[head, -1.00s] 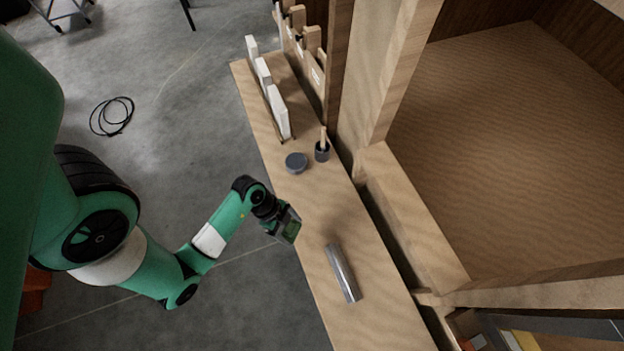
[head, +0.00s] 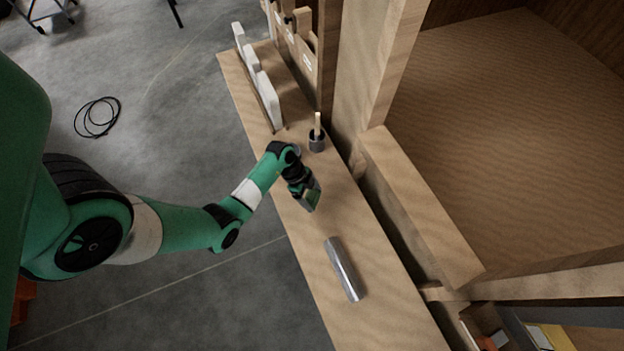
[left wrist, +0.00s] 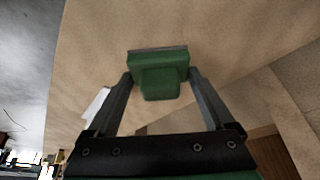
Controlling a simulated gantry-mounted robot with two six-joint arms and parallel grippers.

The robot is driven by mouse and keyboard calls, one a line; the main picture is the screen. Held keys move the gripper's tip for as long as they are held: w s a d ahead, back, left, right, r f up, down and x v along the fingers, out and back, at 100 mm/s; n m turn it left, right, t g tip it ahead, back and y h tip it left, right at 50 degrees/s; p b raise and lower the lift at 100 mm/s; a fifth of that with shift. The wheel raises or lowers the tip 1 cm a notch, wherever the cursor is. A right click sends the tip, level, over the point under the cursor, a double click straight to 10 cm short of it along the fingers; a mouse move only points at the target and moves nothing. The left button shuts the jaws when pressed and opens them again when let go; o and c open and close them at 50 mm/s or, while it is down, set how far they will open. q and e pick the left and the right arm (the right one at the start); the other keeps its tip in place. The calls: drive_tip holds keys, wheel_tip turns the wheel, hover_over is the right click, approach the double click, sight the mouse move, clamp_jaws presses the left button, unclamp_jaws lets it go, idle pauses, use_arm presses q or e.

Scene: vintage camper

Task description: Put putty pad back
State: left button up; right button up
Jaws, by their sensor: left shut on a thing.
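My left gripper (head: 312,200) is over the wooden bench (head: 375,315), between the dark cup and the metal tube. In the left wrist view the gripper (left wrist: 162,88) is shut on a green block with a thin grey edge, which I take to be the putty pad (left wrist: 162,80). It sits between the two fingertips, and the bare wood shows beyond it. In the head view the green pad (head: 313,193) is small and partly covered by the gripper. I cannot tell whether it touches the bench. My right gripper is not in view.
A shiny metal tube (head: 343,270) lies on the bench nearer me. A dark cup (head: 317,142) with a wooden handle stands farther off. White upright slabs (head: 265,90) stand at the far left edge. A wooden post (head: 370,85) and ledge (head: 420,210) border the right side.

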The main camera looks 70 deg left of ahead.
sight(312, 199)
use_arm(q)
wheel_tip(312, 199, down, 3)
drive_tip(key=shift+f+b, duration=0.15)
drive_tip(key=shift+b, duration=0.45)
drive_tip(key=o, duration=1)
drive_tip(key=shift+o, duration=0.2)
drive_tip(key=p+v, duration=0.5)
drive_tip(key=v, duration=0.7)
drive_tip(key=shift+p, duration=0.35)
drive_tip(key=shift+w, duration=0.1)
